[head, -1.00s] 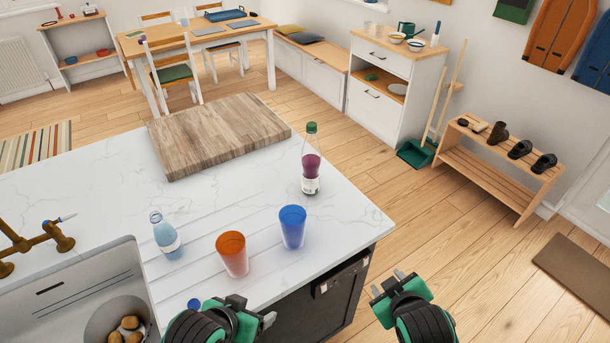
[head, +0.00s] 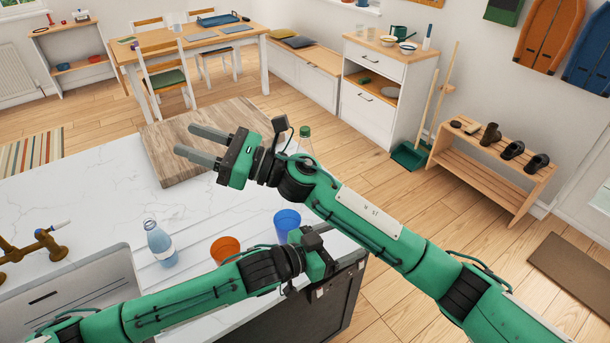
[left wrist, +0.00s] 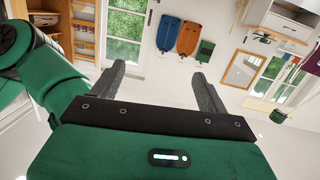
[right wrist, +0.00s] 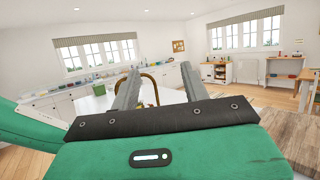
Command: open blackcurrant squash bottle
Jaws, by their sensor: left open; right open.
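The squash bottle (head: 305,133) stands on the white worktop in the head view. Its dark green cap and a little clear neck show; my right forearm hides the rest. My right gripper (head: 184,140) is open and empty above the wooden board, to the left of the bottle. My left gripper (head: 328,260) is open near the worktop's right front edge, in front of the blue cup and apart from the bottle. Both wrist views show spread fingers with nothing between them, the left (left wrist: 160,85) and the right (right wrist: 148,88).
A blue cup (head: 287,222), an orange cup (head: 224,248) and a pale blue bottle (head: 160,243) stand on the worktop (head: 90,190). The thick wooden board (head: 165,160) lies at the back. A sink (head: 80,285) and brass tap (head: 50,240) are at left.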

